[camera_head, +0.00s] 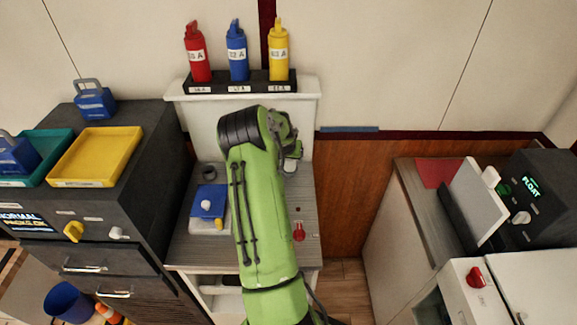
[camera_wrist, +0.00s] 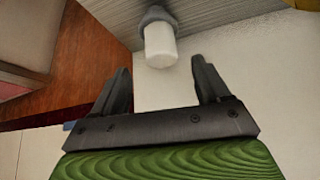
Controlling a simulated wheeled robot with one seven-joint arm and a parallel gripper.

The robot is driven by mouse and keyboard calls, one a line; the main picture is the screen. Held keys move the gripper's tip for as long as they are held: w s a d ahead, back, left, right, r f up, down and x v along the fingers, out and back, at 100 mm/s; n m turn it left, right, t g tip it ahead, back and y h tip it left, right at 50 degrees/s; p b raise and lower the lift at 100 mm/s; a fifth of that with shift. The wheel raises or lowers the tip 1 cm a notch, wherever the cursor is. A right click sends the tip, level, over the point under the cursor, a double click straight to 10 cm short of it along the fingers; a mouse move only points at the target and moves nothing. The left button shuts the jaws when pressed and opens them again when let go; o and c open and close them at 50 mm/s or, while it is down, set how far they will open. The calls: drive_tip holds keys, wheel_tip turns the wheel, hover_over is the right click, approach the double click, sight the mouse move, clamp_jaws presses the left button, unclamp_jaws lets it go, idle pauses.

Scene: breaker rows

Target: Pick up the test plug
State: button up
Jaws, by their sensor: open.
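My gripper (camera_wrist: 162,76) is open in the wrist view, with nothing between its two dark fingers. A white cylinder with a grey collar (camera_wrist: 160,42) lies just beyond the fingertips, between their lines and apart from them. It looks like the test plug, but no label shows. In the head view, a small white piece (camera_head: 290,168) beside the end of my arm seems to be the same thing. My gripper is mostly hidden behind my green arm there.
Red (camera_head: 197,57), blue (camera_head: 237,57) and yellow (camera_head: 279,57) bottles stand on a black rack above the grey counter (camera_head: 183,247). A blue block with a white knob (camera_head: 208,202) and a red piece (camera_head: 298,232) are on the counter. A yellow tray (camera_head: 97,158) sits left.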

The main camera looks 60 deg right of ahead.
sight(290, 160)
drive_tip(key=x, duration=0.7)
drive_tip(key=shift+w+r+p, duration=0.1)
drive_tip(key=shift+p, duration=0.2)
drive_tip(key=shift+a+r, duration=0.1)
